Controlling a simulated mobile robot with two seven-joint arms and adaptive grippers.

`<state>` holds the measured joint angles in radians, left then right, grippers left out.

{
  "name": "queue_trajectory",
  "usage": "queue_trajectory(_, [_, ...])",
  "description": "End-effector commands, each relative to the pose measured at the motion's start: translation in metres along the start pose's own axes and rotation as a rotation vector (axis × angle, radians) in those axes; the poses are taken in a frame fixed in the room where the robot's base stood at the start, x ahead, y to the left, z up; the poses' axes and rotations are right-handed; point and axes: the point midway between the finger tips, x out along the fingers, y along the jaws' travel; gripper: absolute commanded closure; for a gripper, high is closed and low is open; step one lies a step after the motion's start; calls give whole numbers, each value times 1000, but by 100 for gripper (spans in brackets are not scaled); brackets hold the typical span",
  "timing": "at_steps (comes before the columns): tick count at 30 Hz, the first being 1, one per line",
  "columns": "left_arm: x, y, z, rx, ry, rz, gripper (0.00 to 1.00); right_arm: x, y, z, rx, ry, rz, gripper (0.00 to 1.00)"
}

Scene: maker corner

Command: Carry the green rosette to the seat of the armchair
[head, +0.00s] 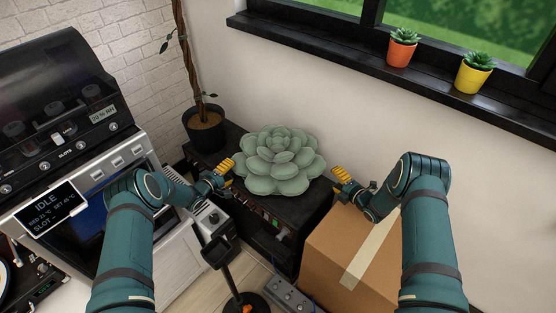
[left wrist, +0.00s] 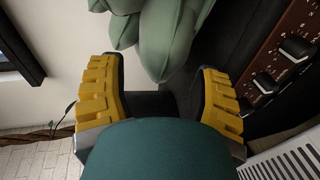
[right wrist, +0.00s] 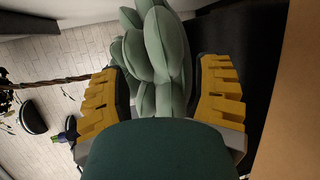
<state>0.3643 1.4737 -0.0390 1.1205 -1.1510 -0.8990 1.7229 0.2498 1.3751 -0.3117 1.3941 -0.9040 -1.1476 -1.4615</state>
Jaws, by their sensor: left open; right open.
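The green rosette (head: 280,160), a large pale-green succulent-shaped cushion, rests on a dark low cabinet (head: 240,208) against the wall. My left gripper (head: 226,174) is open just left of the rosette. In the left wrist view, the rosette's petals (left wrist: 165,40) lie ahead of the yellow fingers (left wrist: 160,95). My right gripper (head: 342,178) is open just right of the rosette. In the right wrist view, the rosette (right wrist: 155,60) fills the space ahead of and between the fingers (right wrist: 160,95). I cannot tell whether any finger touches it. No armchair is in view.
A potted plant (head: 206,128) stands at the cabinet's left end. A cardboard box (head: 325,250) sits right of the cabinet, under my right arm. A machine with an idle screen (head: 55,210) is at left. Two small potted succulents (head: 402,47) stand on the windowsill (head: 330,50).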

Motion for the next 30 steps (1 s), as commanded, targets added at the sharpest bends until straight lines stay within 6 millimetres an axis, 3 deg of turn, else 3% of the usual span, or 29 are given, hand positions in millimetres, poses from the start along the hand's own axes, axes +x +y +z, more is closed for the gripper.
queue_trajectory(18, [52, -1, 1, 2, -2, 0, 36, 95, 0, -2, -1, 2, 2, 36])
queue_trajectory(30, [68, 0, 1, 0, -1, 0, 36, 124, 0, -1, 0, 1, 0, 36])
